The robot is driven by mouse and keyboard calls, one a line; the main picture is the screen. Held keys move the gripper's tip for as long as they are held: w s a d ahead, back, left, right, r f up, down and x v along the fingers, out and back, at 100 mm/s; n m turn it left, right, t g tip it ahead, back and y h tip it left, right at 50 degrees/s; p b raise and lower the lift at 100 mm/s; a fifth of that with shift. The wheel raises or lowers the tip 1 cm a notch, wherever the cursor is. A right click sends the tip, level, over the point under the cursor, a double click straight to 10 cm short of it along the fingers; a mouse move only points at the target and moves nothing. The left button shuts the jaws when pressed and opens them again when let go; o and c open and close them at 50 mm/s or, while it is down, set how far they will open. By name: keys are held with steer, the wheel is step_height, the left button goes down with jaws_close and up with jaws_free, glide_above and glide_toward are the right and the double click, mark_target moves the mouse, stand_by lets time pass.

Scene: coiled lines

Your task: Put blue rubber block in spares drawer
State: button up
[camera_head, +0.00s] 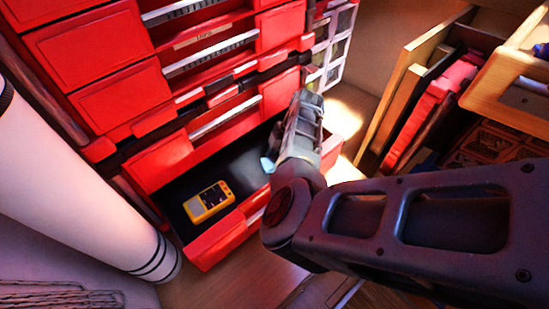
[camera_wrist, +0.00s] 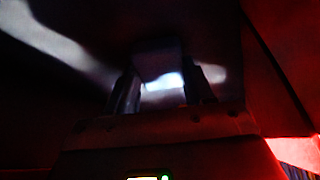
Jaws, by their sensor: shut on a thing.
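The lowest drawer (camera_head: 222,243) of the red cabinet is pulled open, with a dark interior; no name on it can be read. My gripper (camera_wrist: 160,88) is shut on a block (camera_wrist: 158,62), which shows between the two fingers in the wrist view. The block looks dark and bluish in shadow, with a bright lit patch low on its face. In the head view my arm reaches over the right part of the open drawer. A small light-blue patch shows at the arm's left side; I cannot tell whether it is the block. The arm hides the drawer's right part.
A yellow handheld device (camera_head: 208,202) lies in the left part of the open drawer. More red drawers (camera_head: 120,100) rise above it. A white cylinder (camera_head: 75,180) stands at the left. Boards and a wooden rack (camera_head: 512,85) stand at the right.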

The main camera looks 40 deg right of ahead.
steer(key=shift+f, duration=0.1)
steer(key=o, duration=1.1)
steer(key=shift+o, duration=0.2)
steer(key=shift+r, duration=0.3)
steer(key=p+v, duration=0.1)
steer(key=v, duration=1.1)
steer(key=shift+p, duration=0.3)
steer(key=shift+f, duration=0.15)
